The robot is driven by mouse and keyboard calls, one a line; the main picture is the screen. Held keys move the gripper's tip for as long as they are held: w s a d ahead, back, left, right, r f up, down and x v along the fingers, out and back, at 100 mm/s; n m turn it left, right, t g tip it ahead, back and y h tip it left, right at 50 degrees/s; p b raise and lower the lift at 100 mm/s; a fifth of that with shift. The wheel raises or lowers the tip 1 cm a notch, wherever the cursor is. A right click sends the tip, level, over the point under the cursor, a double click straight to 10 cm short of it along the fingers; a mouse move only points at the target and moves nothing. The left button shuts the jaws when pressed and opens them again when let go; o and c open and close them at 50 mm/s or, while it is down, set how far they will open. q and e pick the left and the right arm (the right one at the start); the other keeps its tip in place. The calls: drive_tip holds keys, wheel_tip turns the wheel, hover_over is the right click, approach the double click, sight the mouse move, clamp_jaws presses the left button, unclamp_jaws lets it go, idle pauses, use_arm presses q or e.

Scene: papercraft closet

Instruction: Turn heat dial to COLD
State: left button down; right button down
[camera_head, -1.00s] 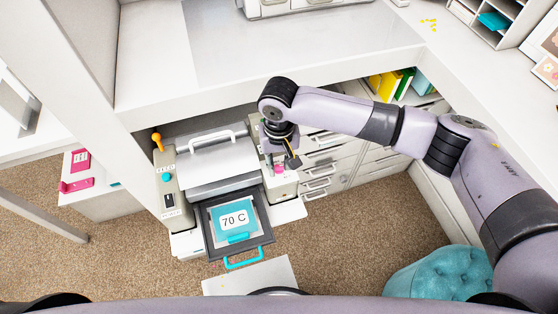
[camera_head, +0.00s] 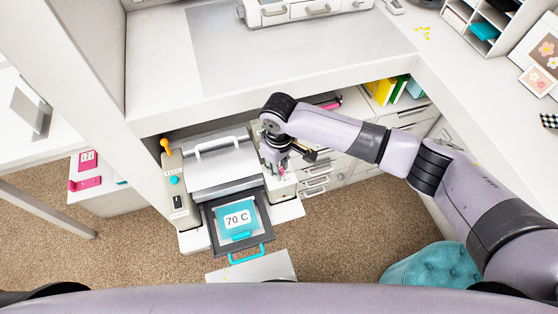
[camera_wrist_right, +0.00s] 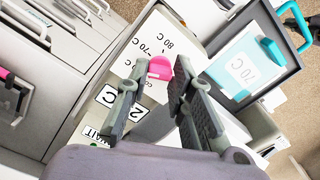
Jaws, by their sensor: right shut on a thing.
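The heat dial is a pink knob (camera_wrist_right: 160,68) on the white right-hand side panel of a grey machine (camera_head: 222,165). In the right wrist view, printed labels for 70 C and 80 C and a partly hidden word surround it. A small bit of pink shows in the head view below my right gripper (camera_head: 281,166). My right gripper, also in the wrist view (camera_wrist_right: 160,68), is shut on the dial, with one finger on each side. The dial's exact pointing direction is hard to tell. My left gripper is not in view.
A pulled-out tray (camera_head: 213,238) holds a blue card (camera_head: 236,219) marked 70 C. A white worktop (camera_head: 290,50) overhangs behind the machine. Drawers (camera_head: 322,174) stand to the right, and a teal stool (camera_head: 430,267) stands on the carpet at lower right.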

drive_tip(key=n+p, duration=0.1)
drive_tip(key=n, duration=0.2)
drive_tip(key=shift+r, duration=0.1)
drive_tip(key=n+p, duration=0.1)
drive_tip(key=n, duration=0.2)
drive_tip(key=shift+n, duration=0.3)
drive_tip(key=n+p, duration=0.1)
drive_tip(key=n, duration=0.5)
idle(0.3)
drive_tip(key=c, duration=1.4)
unclamp_jaws()
wheel_tip(320, 180, up, 12)
